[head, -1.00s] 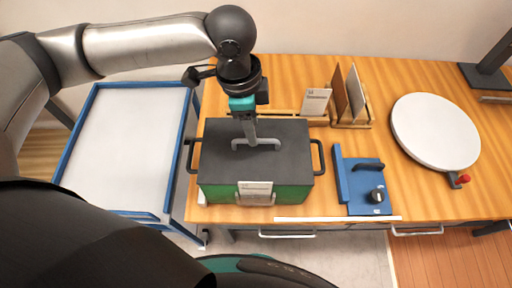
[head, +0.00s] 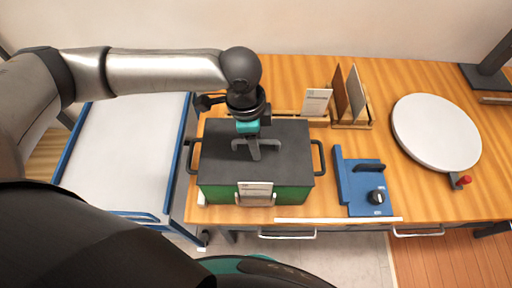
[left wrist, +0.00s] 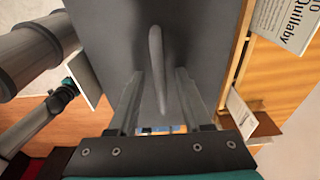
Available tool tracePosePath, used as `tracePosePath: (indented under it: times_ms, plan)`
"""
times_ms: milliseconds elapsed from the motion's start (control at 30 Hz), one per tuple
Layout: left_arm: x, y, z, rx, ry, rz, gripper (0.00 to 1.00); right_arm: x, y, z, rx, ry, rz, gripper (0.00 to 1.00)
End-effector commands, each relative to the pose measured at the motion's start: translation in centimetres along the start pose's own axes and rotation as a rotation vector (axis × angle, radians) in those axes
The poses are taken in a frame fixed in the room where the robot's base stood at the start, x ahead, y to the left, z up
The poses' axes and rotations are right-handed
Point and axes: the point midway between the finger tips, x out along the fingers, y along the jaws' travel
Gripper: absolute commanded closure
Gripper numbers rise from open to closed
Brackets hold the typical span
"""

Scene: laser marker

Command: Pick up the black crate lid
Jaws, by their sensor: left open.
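The black crate lid (head: 216,150) lies on top of the green crate (head: 222,194) on the wooden workbench. My left gripper (head: 255,156) points down over the lid at the handle. In the left wrist view the lid (left wrist: 205,30) fills the middle, and the handle (left wrist: 157,70) lies between the two open fingers of my left gripper (left wrist: 155,85), with a gap on both sides. My right gripper is not in view.
A blue-rimmed cart (head: 125,150) stands left of the workbench (head: 425,200). Right of the crate are a blue fixture (head: 350,192) and a round white turntable (head: 435,131). A rack with upright boards (head: 352,122) stands behind. A label card (head: 255,194) is on the crate's front.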

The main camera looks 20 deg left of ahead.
Motion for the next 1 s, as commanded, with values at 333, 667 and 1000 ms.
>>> tracePosePath:
  times_ms: [333, 667, 1000]
  plan:
    - [0.23, 0.02, 0.03, 0.0, 0.0, 0.001, 0.57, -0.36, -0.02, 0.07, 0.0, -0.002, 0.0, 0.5]
    - [0.25, 0.0, 0.05, 0.0, 0.0, 0.0, 0.95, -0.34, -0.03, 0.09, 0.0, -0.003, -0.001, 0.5]
    - [0.26, 0.02, 0.07, -0.001, -0.001, 0.001, 1.0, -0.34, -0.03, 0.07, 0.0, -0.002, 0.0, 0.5]
